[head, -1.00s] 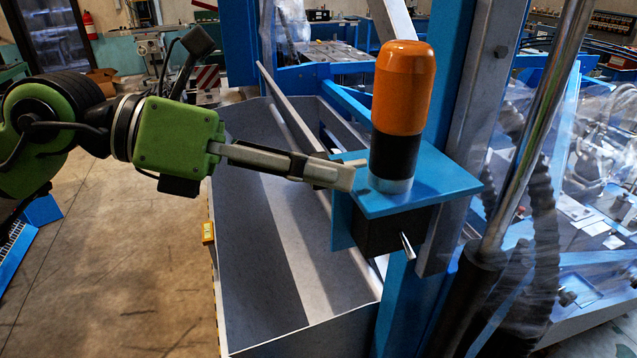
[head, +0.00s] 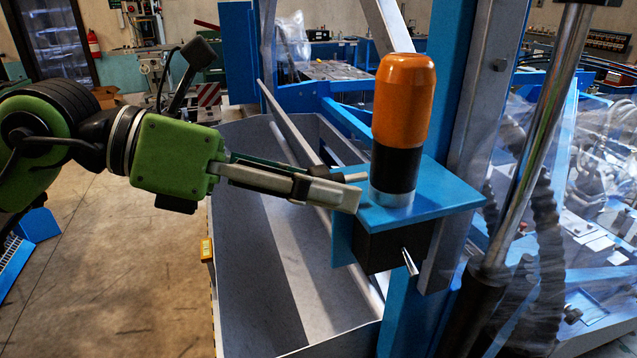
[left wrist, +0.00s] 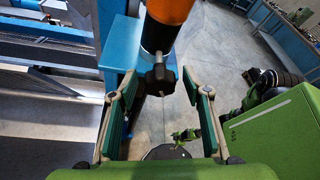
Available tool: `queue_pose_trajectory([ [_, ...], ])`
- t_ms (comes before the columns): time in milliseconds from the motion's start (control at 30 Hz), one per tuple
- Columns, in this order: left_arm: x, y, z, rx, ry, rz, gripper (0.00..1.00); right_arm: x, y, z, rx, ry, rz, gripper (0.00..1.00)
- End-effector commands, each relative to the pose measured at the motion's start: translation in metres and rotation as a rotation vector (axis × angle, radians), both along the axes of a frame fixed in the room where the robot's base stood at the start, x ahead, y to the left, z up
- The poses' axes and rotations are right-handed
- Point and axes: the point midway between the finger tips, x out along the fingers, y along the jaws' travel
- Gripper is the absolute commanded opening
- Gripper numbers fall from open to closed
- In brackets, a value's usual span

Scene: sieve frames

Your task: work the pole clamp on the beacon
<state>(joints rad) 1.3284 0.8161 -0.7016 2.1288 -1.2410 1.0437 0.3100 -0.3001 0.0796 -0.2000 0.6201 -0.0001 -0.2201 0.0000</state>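The beacon (head: 403,105) has an orange dome on a black base and stands upright on a blue bracket (head: 440,198) at a blue post (head: 400,318). A dark block (head: 383,249) with a short silver lever (head: 410,262) sits under the bracket. My left gripper (head: 352,187) is at the bracket's left edge. In the left wrist view its fingers (left wrist: 160,102) are spread, with a dark knob (left wrist: 160,75) beyond and between them, below the beacon (left wrist: 168,10). Whether they touch anything is unclear. My right gripper (left wrist: 182,137) seems to show small there; its fingers are unclear.
A long grey bin (head: 250,240) stands under and left of the bracket. A shiny rod (head: 545,130) and a dark corrugated hose (head: 547,235) rise to the right, by clear plastic sheeting. Open floor (head: 120,270) lies at the left.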

Motion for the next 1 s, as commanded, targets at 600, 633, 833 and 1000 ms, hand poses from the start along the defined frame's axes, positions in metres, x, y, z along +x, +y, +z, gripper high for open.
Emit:
queue_pose_trajectory([
  [600,-0.008,0.056,0.023,-0.004,0.001,0.008,0.44,0.0,-0.001,0.0,-0.001,0.0,0.0,0.69],
  [633,-0.009,0.062,0.025,-0.004,0.0,0.007,0.44,0.0,-0.001,0.0,-0.001,0.0,0.0,0.69],
  [833,-0.015,0.095,0.038,-0.002,0.001,0.005,0.44,0.0,-0.001,0.0,-0.001,0.0,0.0,0.69],
  [1000,-0.018,0.109,0.043,-0.002,0.001,0.002,0.44,0.0,0.0,0.0,0.0,0.0,0.0,0.69],
])
